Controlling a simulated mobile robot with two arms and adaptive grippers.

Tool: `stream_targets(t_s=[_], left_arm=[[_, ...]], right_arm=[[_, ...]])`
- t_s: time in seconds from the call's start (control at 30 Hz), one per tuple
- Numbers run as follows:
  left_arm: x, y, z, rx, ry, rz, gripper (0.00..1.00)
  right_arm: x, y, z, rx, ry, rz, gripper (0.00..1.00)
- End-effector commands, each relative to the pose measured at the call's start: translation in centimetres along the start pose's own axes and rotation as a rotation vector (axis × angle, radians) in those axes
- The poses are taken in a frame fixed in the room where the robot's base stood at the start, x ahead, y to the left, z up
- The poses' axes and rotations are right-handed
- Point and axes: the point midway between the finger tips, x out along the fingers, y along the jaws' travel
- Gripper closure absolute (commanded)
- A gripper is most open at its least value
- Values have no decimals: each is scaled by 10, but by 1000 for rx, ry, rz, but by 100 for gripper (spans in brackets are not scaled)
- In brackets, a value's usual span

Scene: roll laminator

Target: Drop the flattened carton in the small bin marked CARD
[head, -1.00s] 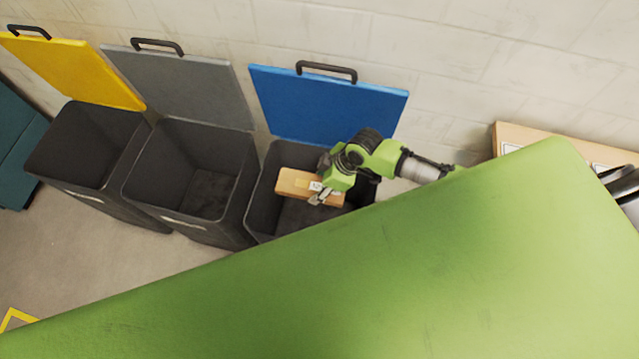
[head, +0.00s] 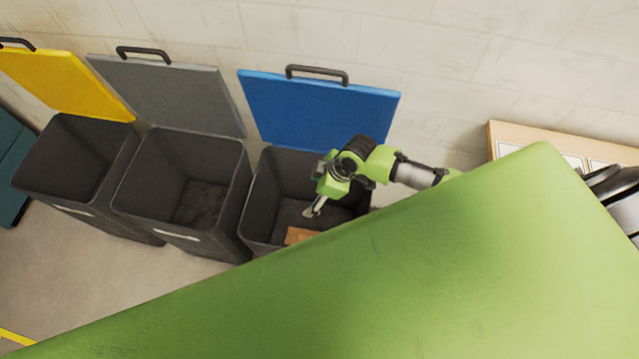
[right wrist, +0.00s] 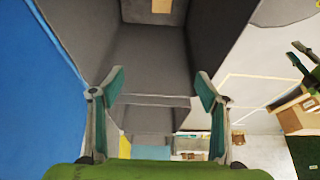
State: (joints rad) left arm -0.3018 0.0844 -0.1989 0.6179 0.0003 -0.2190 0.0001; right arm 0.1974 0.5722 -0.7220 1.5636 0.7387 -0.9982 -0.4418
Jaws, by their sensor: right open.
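The brown flattened carton (head: 300,235) lies low inside the small dark bin (head: 258,205) with the raised blue lid (head: 318,108). The green panel in front hides part of it. In the right wrist view, a piece of the carton (right wrist: 162,6) shows at the top edge, down in the bin. My right gripper (head: 314,208) is over the bin's opening, apart from the carton. Its fingers (right wrist: 160,88) are spread with nothing between them. No CARD marking is readable on this bin. My left gripper does not show in the head view.
Two more open dark bins stand to the left, one with a grey lid (head: 170,92) and one with a yellow lid (head: 65,85). A large green surface (head: 350,275) fills the front. A pale wall (head: 440,60) is close behind.

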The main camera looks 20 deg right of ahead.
Motion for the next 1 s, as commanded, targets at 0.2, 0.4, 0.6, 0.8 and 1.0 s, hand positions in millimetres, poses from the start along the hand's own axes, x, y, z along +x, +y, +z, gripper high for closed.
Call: stream_targets(t_s=[0.2, 0.4, 0.6, 0.8, 1.0], left_arm=[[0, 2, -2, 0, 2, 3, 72], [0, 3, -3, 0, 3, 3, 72], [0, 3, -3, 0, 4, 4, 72], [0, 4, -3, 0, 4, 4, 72], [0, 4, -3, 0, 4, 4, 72]], right_arm=[[-38, 1, 1, -3, 0, 3, 31], [-80, 1, 0, -3, 0, 3, 31], [-107, 1, 0, -1, 0, 2, 31], [-115, 0, 0, 0, -1, 0, 31], [-115, 0, 0, 0, -1, 0, 31]])
